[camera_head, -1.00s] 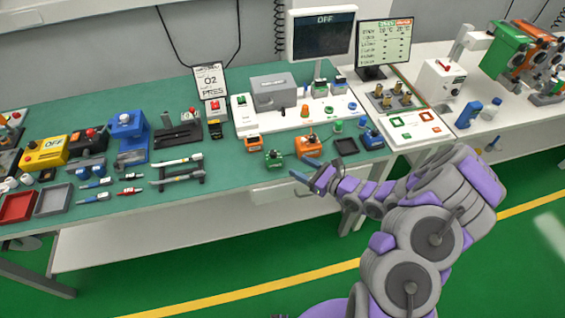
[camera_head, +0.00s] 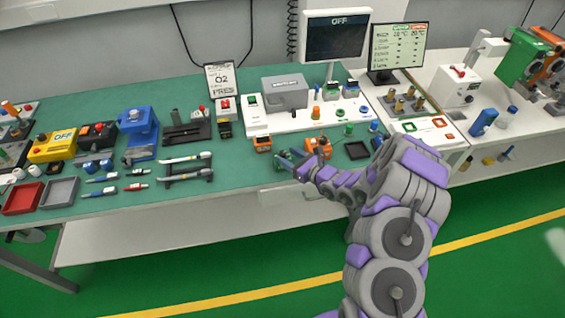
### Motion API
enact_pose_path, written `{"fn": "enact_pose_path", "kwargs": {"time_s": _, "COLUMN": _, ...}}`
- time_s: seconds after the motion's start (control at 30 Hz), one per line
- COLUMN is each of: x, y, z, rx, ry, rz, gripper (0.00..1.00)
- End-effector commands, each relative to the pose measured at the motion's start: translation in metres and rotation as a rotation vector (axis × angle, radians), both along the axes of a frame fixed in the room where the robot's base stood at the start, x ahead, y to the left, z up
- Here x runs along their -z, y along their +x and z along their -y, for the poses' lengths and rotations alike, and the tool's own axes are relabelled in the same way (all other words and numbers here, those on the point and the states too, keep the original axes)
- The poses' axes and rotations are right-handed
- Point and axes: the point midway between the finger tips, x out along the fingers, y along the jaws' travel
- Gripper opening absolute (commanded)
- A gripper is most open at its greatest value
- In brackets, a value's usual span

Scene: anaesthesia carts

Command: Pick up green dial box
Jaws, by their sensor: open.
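The green dial box (camera_head: 284,158) is a small green box near the front edge of the teal bench top. My gripper (camera_head: 292,163) is open and right at the box, covering part of it. I cannot tell whether the fingers are around the box or only in front of it. An orange dial box (camera_head: 318,147) sits just behind and to the right of my gripper, partly covered by my arm. A smaller orange box (camera_head: 263,143) stands to the left of and behind the green one.
A white console (camera_head: 262,127) with a grey unit lies behind. A dark square tray (camera_head: 357,150) is to the right. A rack with pens (camera_head: 186,170) is to the left. The bench front edge runs just below my gripper.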

Motion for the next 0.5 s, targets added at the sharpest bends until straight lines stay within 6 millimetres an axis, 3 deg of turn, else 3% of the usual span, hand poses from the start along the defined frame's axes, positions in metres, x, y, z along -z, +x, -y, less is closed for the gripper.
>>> {"fn": "enact_pose_path", "kwargs": {"time_s": 0.5, "x": 0.008, "y": 0.032, "z": -0.041, "rx": -0.001, "ry": 0.0, "rz": 0.001, "gripper": 0.57}}
